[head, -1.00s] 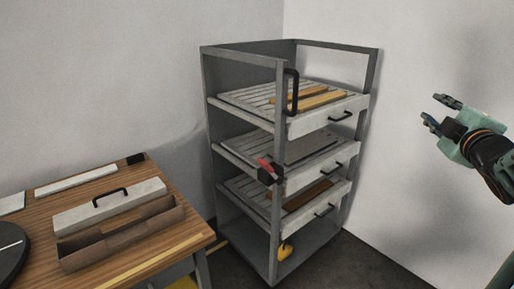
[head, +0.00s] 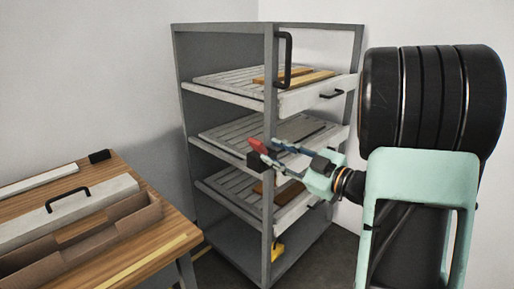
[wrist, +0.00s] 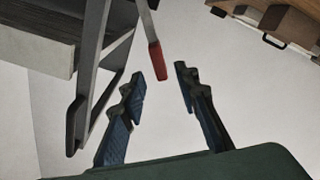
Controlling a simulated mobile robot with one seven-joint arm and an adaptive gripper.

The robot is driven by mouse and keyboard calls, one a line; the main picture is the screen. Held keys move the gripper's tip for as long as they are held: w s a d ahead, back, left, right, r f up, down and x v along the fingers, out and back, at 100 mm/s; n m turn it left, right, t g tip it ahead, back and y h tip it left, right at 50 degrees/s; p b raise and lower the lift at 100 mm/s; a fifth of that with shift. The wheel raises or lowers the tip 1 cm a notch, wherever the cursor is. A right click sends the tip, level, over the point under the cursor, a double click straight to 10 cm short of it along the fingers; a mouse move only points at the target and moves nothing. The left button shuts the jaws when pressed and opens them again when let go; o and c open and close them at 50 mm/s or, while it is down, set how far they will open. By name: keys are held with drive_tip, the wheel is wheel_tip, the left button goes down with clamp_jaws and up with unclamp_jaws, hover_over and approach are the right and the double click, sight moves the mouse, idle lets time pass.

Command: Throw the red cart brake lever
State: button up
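The red cart brake lever (head: 258,146) sits on the front corner post of the grey cart (head: 270,190), above a black mount (head: 258,163). In the wrist view the red grip (wrist: 155,60) hangs from a grey bar, just beyond and between my two fingertips. My gripper (head: 268,153) is open, its fingers pointing at the lever from the right. It also shows open in the wrist view (wrist: 159,74), with nothing held. Whether a finger touches the lever cannot be told.
The cart holds slatted trays with black handles (head: 331,95) and wooden strips (head: 312,79). A black vertical handle (head: 284,58) is on the same post above the lever. A wooden table (head: 125,250) with a long brown box (head: 85,240) stands left.

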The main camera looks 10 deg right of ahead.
sight(263, 147)
drive_tip(key=x, duration=0.6)
drive_tip(key=shift+w+a, duration=0.15)
drive_tip(key=shift+w, duration=0.05)
clamp_jaws()
